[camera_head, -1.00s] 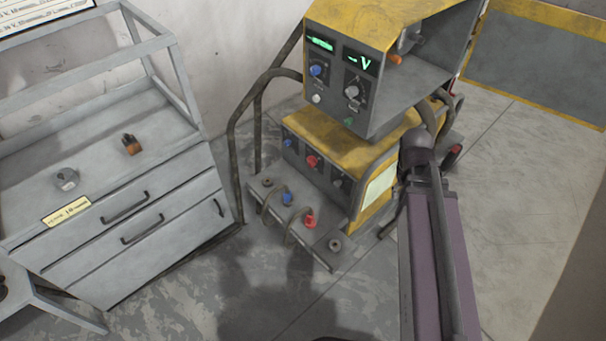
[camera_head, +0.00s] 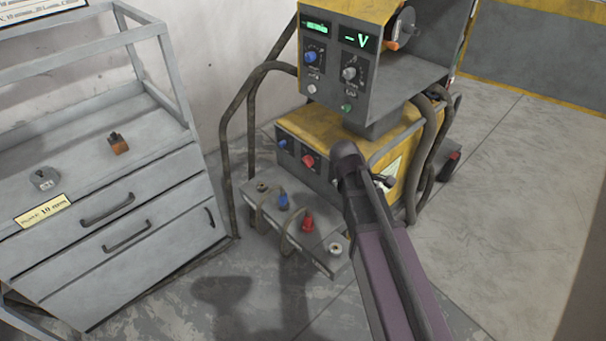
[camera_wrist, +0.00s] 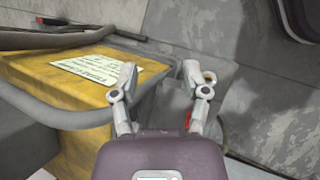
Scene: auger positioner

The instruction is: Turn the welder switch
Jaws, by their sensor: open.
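The welder's yellow lower unit (camera_head: 310,131) stands at the centre of the head view. Its dark front panel carries a blue knob (camera_head: 283,144) and a red knob (camera_head: 308,161); my arm hides the panel's right end. The upper unit (camera_head: 350,14) has a blue knob (camera_head: 311,57), a grey knob (camera_head: 349,73) and lit displays. I cannot tell which control is the welder switch. My gripper (camera_wrist: 158,78) is open and empty in the wrist view, beside the labelled corner of the yellow unit (camera_wrist: 50,85). In the head view it is mostly hidden behind my arm.
A low ledge in front holds a blue connector (camera_head: 284,202) and a red connector (camera_head: 307,222) with cables. Hoses (camera_head: 433,145) loop along the welder's right side. A grey drawer cabinet (camera_head: 150,237) stands left. Floor at right (camera_head: 510,200) is clear.

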